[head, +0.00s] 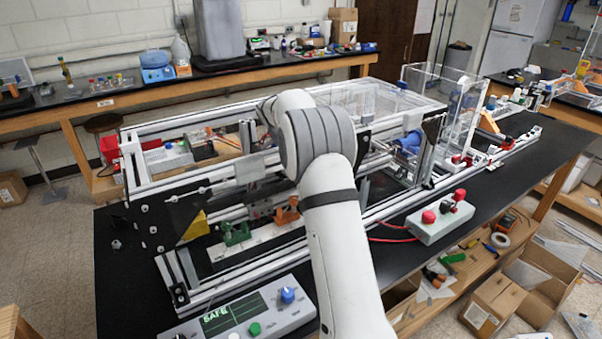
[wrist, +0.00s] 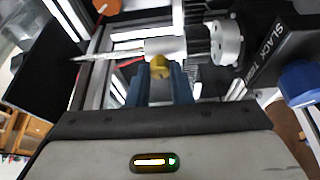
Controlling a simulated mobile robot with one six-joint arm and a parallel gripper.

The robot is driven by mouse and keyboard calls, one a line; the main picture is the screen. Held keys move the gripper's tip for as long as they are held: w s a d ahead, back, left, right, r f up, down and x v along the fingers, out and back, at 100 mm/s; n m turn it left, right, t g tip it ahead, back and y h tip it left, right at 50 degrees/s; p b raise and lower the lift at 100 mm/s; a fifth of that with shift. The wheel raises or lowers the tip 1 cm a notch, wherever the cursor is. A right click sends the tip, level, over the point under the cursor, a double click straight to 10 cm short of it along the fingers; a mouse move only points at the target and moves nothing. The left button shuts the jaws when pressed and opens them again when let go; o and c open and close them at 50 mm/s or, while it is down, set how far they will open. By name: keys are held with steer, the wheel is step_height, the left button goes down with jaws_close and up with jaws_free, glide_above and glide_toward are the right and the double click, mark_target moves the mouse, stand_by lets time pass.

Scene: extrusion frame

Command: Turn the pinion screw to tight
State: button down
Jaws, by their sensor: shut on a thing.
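The brass-yellow pinion screw (wrist: 160,66) shows in the wrist view, just beyond my fingertips. My gripper (wrist: 160,76) has its two blue-grey fingers closed on this screw. The screw sits against a silvery cylindrical part beside a dark ribbed, gear-like piece (wrist: 197,42). A black plate (wrist: 278,52) to the right carries white lettering that starts with "SLACK"; the rest is cut off or hard to read. In the head view, my arm hides the gripper and the screw.
The extrusion frame (head: 205,290) stands on the black bench. A control box (head: 235,312) with a "SAFE" screen and blue knob is at the front. A grey box (head: 440,218) with red buttons lies right of my arm. A blue round part (wrist: 300,83) is right in the wrist view.

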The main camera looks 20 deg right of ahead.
steer(key=m, duration=0.1)
steer(key=m+g, duration=0.1)
steer(key=m, duration=0.1)
steer(key=shift+w+r, duration=0.1)
steer(key=shift+w, duration=0.1)
steer(key=m+g+p, duration=0.1)
steer(key=m, duration=0.2)
steer(key=shift+w+r+m+y+p, duration=0.1)
steer(key=shift+m+y+p, duration=0.2)
steer(key=m+g+p, duration=0.1)
steer(key=m, duration=0.1)
steer(key=m+g+y+p, duration=0.1)
steer(key=m+p, duration=0.1)
steer(key=m, duration=0.1)
steer(key=shift+w+d, duration=0.1)
steer(key=shift+w, duration=0.05)
steer(key=shift+m+p, duration=0.3)
steer(key=c, duration=1.3)
jaws_free()
steer(key=p+v, duration=0.2)
steer(key=v, duration=0.5)
steer(key=shift+w+r, duration=0.2)
